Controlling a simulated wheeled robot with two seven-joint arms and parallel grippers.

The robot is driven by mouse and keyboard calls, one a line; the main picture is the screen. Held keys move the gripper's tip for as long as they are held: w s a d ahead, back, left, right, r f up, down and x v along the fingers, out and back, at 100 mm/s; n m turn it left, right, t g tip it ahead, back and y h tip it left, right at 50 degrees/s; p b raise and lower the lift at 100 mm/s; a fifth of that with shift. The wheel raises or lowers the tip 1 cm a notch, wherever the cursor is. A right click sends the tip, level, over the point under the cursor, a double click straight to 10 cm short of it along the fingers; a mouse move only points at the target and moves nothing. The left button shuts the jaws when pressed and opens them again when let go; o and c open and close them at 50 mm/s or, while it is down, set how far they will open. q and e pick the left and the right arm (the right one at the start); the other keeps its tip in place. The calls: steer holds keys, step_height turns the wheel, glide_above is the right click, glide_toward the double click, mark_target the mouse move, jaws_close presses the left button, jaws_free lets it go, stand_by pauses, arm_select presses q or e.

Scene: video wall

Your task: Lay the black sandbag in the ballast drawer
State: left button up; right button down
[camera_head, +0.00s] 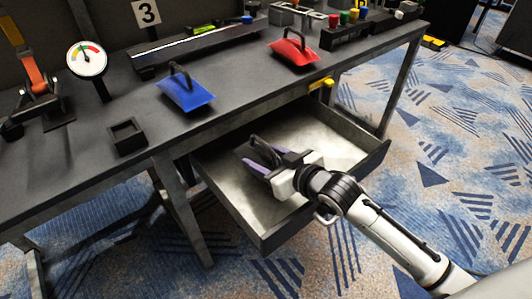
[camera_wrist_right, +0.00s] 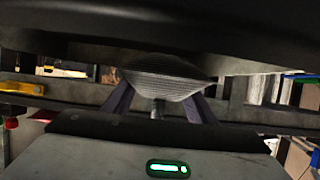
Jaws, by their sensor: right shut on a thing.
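The ballast drawer (camera_head: 363,158) is a grey metal tray, pulled out from under the dark bench. My right gripper (camera_head: 262,157) is over the drawer's inside, its purple fingers shut on a dark looped handle (camera_head: 264,147). I take this as the black sandbag's handle; the bag's body is hard to make out in the head view. In the right wrist view a dark, ribbed rounded shape (camera_wrist_right: 165,75) lies between the fingers (camera_wrist_right: 160,105). I cannot tell whether the bag touches the drawer floor. My left gripper is not in view.
A blue bag (camera_head: 186,93) and a red bag (camera_head: 294,51) with dark handles lie on the bench top (camera_head: 230,85). A yellow piece (camera_head: 321,84) sits at the bench's front edge. A gauge (camera_head: 87,59) and small dark box (camera_head: 127,135) stand left. Carpet (camera_head: 430,130) is clear at right.

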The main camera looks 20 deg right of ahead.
mark_target(264, 166)
steer(key=shift+f, duration=0.2)
step_height(264, 166, down, 2)
steer(key=shift+f+b, duration=0.15)
steer(key=shift+b, duration=0.45)
steer(key=shift+w+f, duration=0.1)
steer(key=shift+f, duration=0.2)
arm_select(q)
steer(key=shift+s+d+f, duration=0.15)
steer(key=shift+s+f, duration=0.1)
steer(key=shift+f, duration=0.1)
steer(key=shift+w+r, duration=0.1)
arm_select(e)
steer(key=shift+f, duration=0.35)
